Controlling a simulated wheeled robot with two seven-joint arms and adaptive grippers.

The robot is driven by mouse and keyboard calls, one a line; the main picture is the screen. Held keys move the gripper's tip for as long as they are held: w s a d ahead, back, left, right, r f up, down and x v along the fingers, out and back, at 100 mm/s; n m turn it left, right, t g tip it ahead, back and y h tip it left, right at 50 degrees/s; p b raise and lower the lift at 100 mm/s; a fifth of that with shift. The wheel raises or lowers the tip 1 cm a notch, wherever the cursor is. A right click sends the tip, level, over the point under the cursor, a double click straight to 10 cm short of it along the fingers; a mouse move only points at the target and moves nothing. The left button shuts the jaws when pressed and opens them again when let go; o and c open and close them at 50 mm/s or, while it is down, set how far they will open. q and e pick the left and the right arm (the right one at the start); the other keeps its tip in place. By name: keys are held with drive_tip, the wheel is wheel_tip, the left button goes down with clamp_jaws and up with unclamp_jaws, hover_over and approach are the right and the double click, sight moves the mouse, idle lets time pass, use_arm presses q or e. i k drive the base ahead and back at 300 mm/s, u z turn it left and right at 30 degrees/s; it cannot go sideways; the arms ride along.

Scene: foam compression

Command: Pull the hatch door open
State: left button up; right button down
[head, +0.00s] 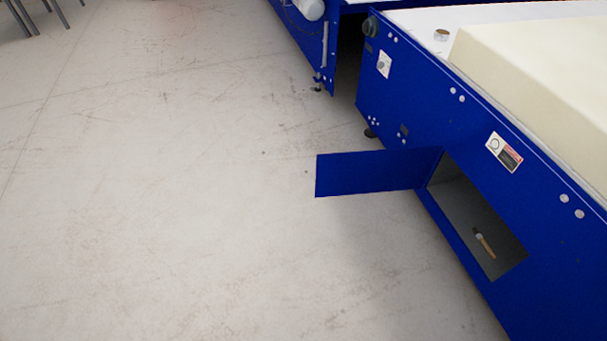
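The blue hatch door (368,173) stands open in the head view, swung out from the side of the blue machine (400,98) over the floor. It is attached at the left edge of a rectangular opening (458,205). The opening shows a grey inside with a small tool (484,243) with a wooden-coloured handle lying in it. Neither of my grippers is in view, and nothing touches the door.
A large cream foam block (545,70) lies on the machine's white top, with a small roll (441,35) beside it. Another blue machine (308,40) stands behind, across a dark gap. Chair or table legs show at the top left. The grey floor (170,190) at left is clear.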

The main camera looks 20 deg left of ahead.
sight(366, 172)
drive_tip(key=z, duration=0.15)
drive_tip(key=k, duration=0.45)
drive_tip(key=u, duration=1.45)
drive_tip(key=i, duration=0.8)
drive_tip(key=u, duration=0.5)
drive_tip(key=i, duration=0.95)
drive_tip(key=z, duration=0.85)
drive_tip(key=i, duration=0.8)
drive_tip(key=z, duration=0.8)
